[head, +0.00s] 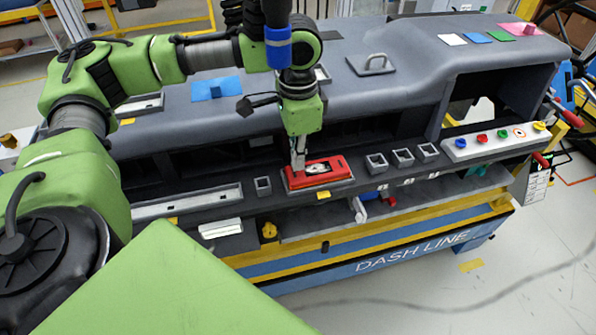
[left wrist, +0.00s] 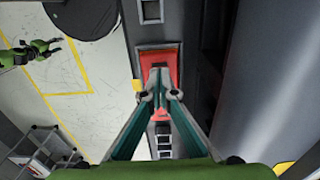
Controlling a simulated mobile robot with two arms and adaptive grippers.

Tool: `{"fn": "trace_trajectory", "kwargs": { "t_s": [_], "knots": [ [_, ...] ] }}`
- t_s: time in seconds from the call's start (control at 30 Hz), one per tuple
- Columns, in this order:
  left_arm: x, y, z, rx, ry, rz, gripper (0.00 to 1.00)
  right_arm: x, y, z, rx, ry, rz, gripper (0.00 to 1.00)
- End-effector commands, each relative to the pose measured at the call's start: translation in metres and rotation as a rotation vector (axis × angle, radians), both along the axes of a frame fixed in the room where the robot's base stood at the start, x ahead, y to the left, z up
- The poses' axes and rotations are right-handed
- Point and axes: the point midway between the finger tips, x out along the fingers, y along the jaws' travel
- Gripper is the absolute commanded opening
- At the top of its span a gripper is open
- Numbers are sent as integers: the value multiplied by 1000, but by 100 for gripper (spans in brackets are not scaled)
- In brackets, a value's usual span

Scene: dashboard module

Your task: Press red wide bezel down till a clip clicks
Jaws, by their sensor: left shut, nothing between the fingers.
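The red wide bezel (head: 334,171) sits over a pale-edged slot on the front ledge of the grey dashboard (head: 390,85). It has a pale and dark patch in its middle. My left gripper (head: 299,167) points down at the bezel's left part, its fingertips shut and empty. They are at or just above the bezel's surface; I cannot tell if they touch. In the left wrist view the bezel (left wrist: 158,55) shows beyond and between the closed fingers (left wrist: 159,75). Whether any clip is seated cannot be seen. My right gripper is not in view.
Several empty square sockets (head: 403,156) lie right of the bezel, and one small socket (head: 263,185) lies left. A white button strip (head: 495,141) is farther right. The dashboard's overhang rises behind the ledge. A blue plate (head: 216,88) lies on top.

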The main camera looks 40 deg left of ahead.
Motion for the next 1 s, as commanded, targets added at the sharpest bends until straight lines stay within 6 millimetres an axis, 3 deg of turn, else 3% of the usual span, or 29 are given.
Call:
{"fn": "trace_trajectory", "kwargs": {
  "t_s": [1.0],
  "knots": [
    [0, 0, -13, 0, 0, 0, 0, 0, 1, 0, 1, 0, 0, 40]
  ]
}}
